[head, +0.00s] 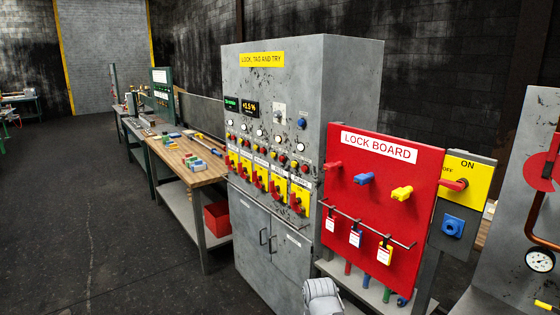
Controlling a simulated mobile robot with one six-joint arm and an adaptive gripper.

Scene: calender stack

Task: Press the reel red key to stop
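Several small red keys show there, but the labels are too small to tell which is the reel's. Below the keys is a row of yellow switch plates with red handles (260,178). A pale grey rounded part of my arm shows at the bottom edge. My gripper's fingers are not in view.
A red lock board (345,183) with coloured locks and hanging tags stands right of the cabinet. A yellow ON/OFF switch (474,172) is beside it. A wooden workbench (178,172) with tools stands left. The dark floor (90,220) at left is clear.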

